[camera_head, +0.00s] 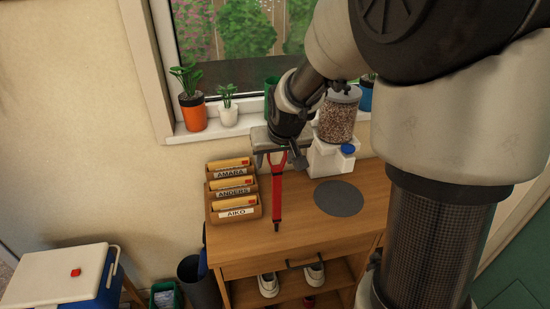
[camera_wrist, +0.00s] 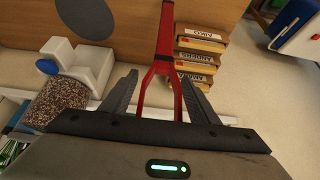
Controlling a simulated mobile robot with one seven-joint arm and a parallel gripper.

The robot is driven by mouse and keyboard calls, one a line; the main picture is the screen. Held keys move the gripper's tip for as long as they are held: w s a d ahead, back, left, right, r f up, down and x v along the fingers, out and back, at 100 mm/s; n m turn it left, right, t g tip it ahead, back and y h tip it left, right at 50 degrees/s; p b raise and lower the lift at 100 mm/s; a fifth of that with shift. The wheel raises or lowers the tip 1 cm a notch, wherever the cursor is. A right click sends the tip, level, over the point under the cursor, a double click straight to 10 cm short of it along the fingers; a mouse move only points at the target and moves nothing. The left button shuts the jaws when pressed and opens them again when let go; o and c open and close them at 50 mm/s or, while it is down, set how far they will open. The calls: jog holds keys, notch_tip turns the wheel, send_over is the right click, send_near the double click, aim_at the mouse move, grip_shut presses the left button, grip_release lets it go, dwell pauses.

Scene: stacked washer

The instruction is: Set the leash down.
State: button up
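The red leash (camera_head: 277,200) has a long straight strap and a forked handle end. In the head view it runs toward the front of the wooden cabinet top (camera_head: 310,230), between the letter trays and the grey disc. Whether its whole length rests on the wood I cannot tell. My gripper (camera_head: 278,160) is at its forked end, near the window sill. In the wrist view the leash (camera_wrist: 165,40) passes between my gripper's spread fingers (camera_wrist: 158,76), with gaps beside the fork. The fingers look open around it. My gripper's body hides the rear end of the fork.
Letter trays (camera_head: 234,192) stand left of the leash. A white dispenser with a pellet-filled jar (camera_head: 338,118) and a grey disc (camera_head: 338,198) are to the right. Potted plants (camera_head: 193,112) line the sill.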

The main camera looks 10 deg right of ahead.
jog(key=shift+r, duration=0.1)
jog(key=p+v, duration=0.1)
jog(key=v, duration=1.1)
jog(key=s+r, duration=0.2)
jog(key=s, duration=1.7)
